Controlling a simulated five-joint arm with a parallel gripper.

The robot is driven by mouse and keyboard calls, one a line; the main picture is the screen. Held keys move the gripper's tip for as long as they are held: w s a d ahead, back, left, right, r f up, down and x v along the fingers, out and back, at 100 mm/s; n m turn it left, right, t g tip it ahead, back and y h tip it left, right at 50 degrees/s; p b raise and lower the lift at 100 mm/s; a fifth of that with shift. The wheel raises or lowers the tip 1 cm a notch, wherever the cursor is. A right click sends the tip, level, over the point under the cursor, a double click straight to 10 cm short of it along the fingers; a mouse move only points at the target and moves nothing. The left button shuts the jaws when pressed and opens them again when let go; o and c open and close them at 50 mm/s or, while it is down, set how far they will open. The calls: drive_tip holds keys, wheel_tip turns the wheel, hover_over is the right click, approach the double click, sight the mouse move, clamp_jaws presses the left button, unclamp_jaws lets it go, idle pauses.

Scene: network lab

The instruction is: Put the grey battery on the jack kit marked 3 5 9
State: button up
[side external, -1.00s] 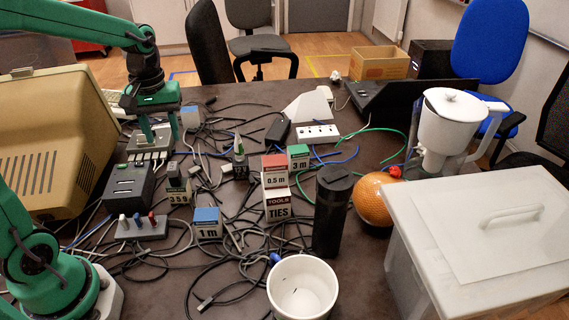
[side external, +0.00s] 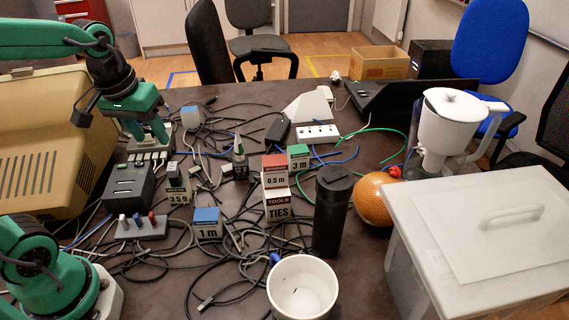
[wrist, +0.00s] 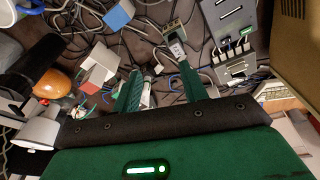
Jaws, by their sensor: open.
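The jack kit marked 3 5 9 (side external: 179,195) is a small upright box with a dark top and a pale label, left of centre in the side view. A small grey block that looks like the grey battery (side external: 173,170) stands on its top. My gripper (side external: 151,145) is open, behind and left of the kit, apart from it, with nothing seen between the fingers. In the wrist view my gripper (wrist: 160,75) points towards the cables, and the kit (wrist: 172,28) lies beyond the fingertips; where kit and battery meet is unclear there.
A black box with slots (side external: 126,185) stands just left of the kit. A socket strip with plugs (side external: 141,227) is in front of it. The blue-topped 1 m box (side external: 207,222) and the stacked 0.5 m box (side external: 275,172) stand to the right. Loose cables cover much of the table.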

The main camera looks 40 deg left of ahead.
drive_tip(key=s+d+r+m+t, duration=0.1)
drive_tip(key=s+d+m+t, duration=0.1)
drive_tip(key=s+d+m, duration=0.1)
drive_tip(key=shift+s+r+m+t, duration=0.15)
drive_tip(key=shift+s+m+t, duration=0.25)
drive_tip(key=shift+s+m, duration=0.65)
drive_tip(key=shift+s+d+n, duration=0.1)
drive_tip(key=shift+s+n, duration=0.15)
idle(0.3)
